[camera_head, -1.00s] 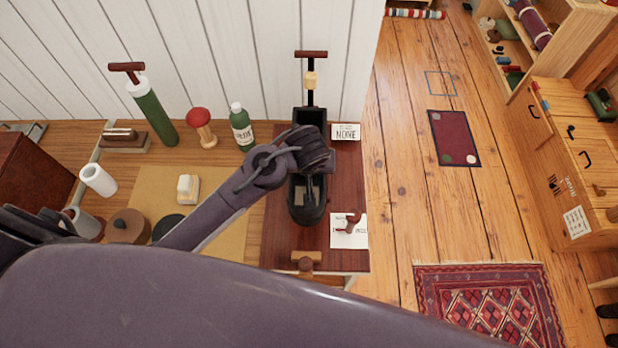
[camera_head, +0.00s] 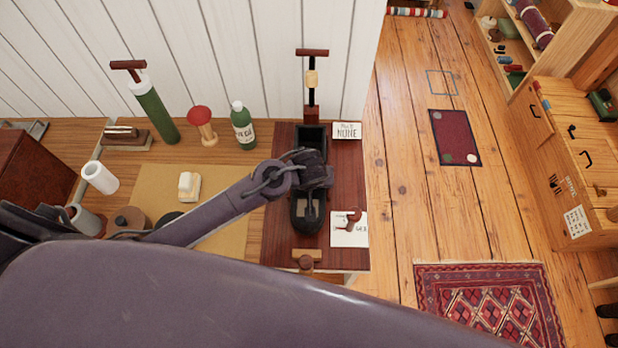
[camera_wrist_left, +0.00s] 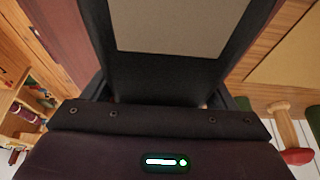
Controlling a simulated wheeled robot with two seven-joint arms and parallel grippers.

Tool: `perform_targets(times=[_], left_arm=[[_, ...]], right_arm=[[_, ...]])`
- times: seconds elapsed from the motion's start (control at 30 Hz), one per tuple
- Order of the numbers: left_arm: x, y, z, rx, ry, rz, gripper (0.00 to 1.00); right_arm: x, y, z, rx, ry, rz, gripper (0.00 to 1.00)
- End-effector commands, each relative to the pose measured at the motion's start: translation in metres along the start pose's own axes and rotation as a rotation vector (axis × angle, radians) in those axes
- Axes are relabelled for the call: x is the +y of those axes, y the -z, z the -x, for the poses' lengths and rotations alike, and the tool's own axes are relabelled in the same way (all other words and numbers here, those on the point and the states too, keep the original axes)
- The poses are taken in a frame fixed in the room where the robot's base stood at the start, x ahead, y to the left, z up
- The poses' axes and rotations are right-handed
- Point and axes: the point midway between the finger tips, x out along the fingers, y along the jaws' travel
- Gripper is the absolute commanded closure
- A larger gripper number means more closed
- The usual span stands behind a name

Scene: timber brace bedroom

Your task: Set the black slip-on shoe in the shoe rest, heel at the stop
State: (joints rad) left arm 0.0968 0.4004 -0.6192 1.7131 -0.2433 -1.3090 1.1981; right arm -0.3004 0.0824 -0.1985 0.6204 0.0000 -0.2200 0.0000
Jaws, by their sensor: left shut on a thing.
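The black slip-on shoe (camera_head: 311,137) is over the dark red-brown board on the bench in the head view, its long side running up and down the picture. My left gripper (camera_head: 308,188) is shut on it and hides its middle. The shoe's dark edge and grey inner face fill the upper wrist view (camera_wrist_left: 175,25). At the board's far end stands an upright post (camera_head: 312,95) with a T-handle, just beyond the shoe. A small wooden block with a knob (camera_head: 306,258) is at the near end. I cannot tell whether the shoe touches the board. My right gripper is out of view.
A card (camera_head: 347,131) and a paper with a red-brown stamp (camera_head: 349,232) lie right of the shoe. A green bottle (camera_head: 242,128), a red-topped wooden piece (camera_head: 202,125) and a green pump (camera_head: 155,112) stand to the left. The plank wall closes off the back.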

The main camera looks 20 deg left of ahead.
Motion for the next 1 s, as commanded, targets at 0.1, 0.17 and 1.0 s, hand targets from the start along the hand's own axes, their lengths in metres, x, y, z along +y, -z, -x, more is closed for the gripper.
perform_targets(times=[0.1, 0.17, 1.0], left_arm=[[0.0, -0.001, -0.004, 0.001, -0.001, 0.001, 0.57], [0.0, -0.002, -0.005, 0.001, -0.001, 0.001, 0.57], [0.002, 0.001, 0.022, -0.001, -0.004, 0.001, 0.0]], right_arm=[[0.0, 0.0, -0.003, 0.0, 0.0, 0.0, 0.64], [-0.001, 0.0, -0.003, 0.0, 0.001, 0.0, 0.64], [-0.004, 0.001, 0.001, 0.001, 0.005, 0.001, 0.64]])
